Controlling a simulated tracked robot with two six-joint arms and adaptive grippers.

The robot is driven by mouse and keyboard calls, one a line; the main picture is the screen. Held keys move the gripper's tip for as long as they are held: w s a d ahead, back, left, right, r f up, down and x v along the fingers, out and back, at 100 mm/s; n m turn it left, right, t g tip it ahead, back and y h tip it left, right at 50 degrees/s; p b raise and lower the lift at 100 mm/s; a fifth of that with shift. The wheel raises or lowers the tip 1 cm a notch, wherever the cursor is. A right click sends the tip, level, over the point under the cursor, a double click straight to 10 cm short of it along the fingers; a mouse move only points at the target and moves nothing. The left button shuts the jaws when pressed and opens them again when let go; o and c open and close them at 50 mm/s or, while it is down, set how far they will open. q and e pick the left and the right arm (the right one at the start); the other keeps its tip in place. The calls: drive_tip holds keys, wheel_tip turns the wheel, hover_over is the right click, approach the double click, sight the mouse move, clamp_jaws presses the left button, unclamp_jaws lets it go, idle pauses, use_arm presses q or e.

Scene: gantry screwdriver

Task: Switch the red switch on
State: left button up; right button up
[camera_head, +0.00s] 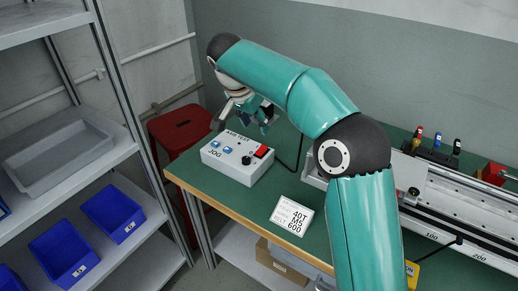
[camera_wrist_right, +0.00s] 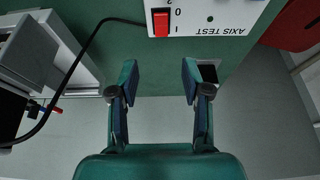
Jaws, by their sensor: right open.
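The red switch (camera_head: 262,151) is a small rocker on the right part of the top of a white control box (camera_head: 225,168) lettered AXIS TEST and JOG. In the right wrist view the red switch (camera_wrist_right: 161,22) sits at the top middle, with 0 and I marks beside it. I cannot tell which way its rocker is tipped. My right gripper (camera_head: 251,116) is open and empty, above and behind the box. In the wrist view its fingers (camera_wrist_right: 159,66) are apart, with the switch beyond the tips and not touched. My left gripper is not in view.
The box stands near the left end of a green bench (camera_head: 263,202). A white sign (camera_head: 291,215) lies right of it. A black cable runs behind the box. A gantry rail (camera_head: 455,205) fills the right. A red stool (camera_head: 182,128) and a shelf with blue bins (camera_head: 113,213) stand left.

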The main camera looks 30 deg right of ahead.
sight(264, 147)
drive_tip(key=b+x, duration=0.1)
drive_tip(key=x, duration=1)
drive_tip(key=shift+d+b, duration=0.15)
drive_tip(key=shift+b, duration=0.2)
clamp_jaws()
